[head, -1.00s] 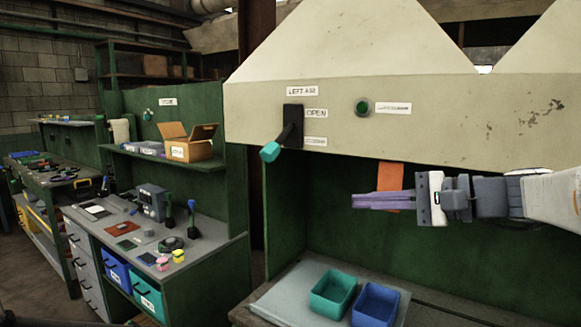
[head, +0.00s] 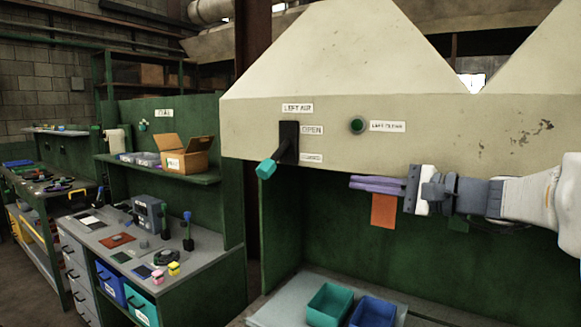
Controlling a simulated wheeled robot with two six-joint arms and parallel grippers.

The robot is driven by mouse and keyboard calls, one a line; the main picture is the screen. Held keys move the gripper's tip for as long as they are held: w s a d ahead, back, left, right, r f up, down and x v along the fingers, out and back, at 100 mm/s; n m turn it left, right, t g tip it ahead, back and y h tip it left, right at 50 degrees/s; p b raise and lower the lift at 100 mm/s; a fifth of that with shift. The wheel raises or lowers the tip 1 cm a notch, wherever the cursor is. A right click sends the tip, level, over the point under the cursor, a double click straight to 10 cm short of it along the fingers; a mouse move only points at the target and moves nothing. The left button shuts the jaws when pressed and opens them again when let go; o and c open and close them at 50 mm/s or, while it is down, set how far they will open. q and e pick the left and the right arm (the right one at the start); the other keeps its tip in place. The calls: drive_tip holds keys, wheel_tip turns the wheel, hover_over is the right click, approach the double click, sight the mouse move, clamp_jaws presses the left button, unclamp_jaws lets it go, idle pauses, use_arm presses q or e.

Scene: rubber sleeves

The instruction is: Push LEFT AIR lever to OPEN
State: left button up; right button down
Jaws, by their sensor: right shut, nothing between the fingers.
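The LEFT AIR lever (head: 267,168) has a teal grip on a dark arm, mounted on a black plate (head: 289,140) on the beige hood. The lever points down and to the left, its grip low near the lower label. The LEFT AIR label (head: 297,107) is above the plate. The OPEN label (head: 312,130) is at its upper right, and a smaller label (head: 311,158) at its lower right. My right gripper (head: 352,182) is shut and empty, pointing left, to the right of the lever and apart from it. My left gripper is not in view.
A green round button (head: 357,125) with a label is on the hood. An orange sheet (head: 384,211) hangs below my right gripper. Teal (head: 329,304) and blue (head: 372,313) bins stand on the bench beneath. A cluttered green workbench (head: 200,258) is on the left.

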sight(276, 157)
drive_tip(key=s+a+p+x, duration=0.2)
drive_tip(key=p+x, duration=0.4)
drive_tip(key=x, duration=0.9)
drive_tip(key=shift+s+a+r, duration=0.25)
drive_tip(key=shift+s+r, duration=0.05)
drive_tip(key=shift+r, duration=0.45)
drive_tip(key=shift+a, duration=0.15)
